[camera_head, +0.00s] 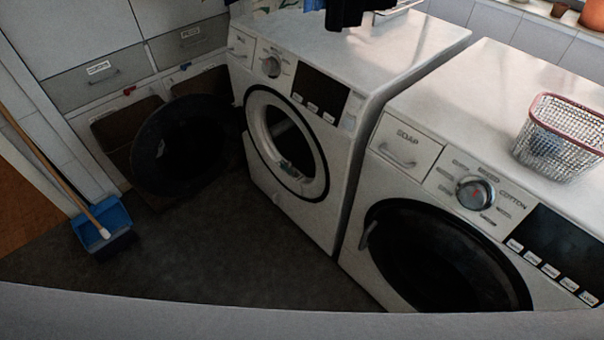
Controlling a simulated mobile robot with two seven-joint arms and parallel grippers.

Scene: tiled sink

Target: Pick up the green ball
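I see no green ball in the head view. Neither of my grippers is in view. The left washing machine (300,215) has its round black door (180,145) swung open to the left. Its drum opening (290,150) is dark inside, and I cannot tell what it holds. The right washing machine (350,255) has its dark round door (440,265) shut. A silver mesh basket (562,135) with a pink rim stands on top of the right machine; its contents are unclear.
A blue dustpan (105,226) with a long wooden handle beside it lies on the dark floor at the left. Grey drawers (98,80) line the back wall. Dark cloths (345,12) show above the left machine. The floor (200,245) before the left machine is clear.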

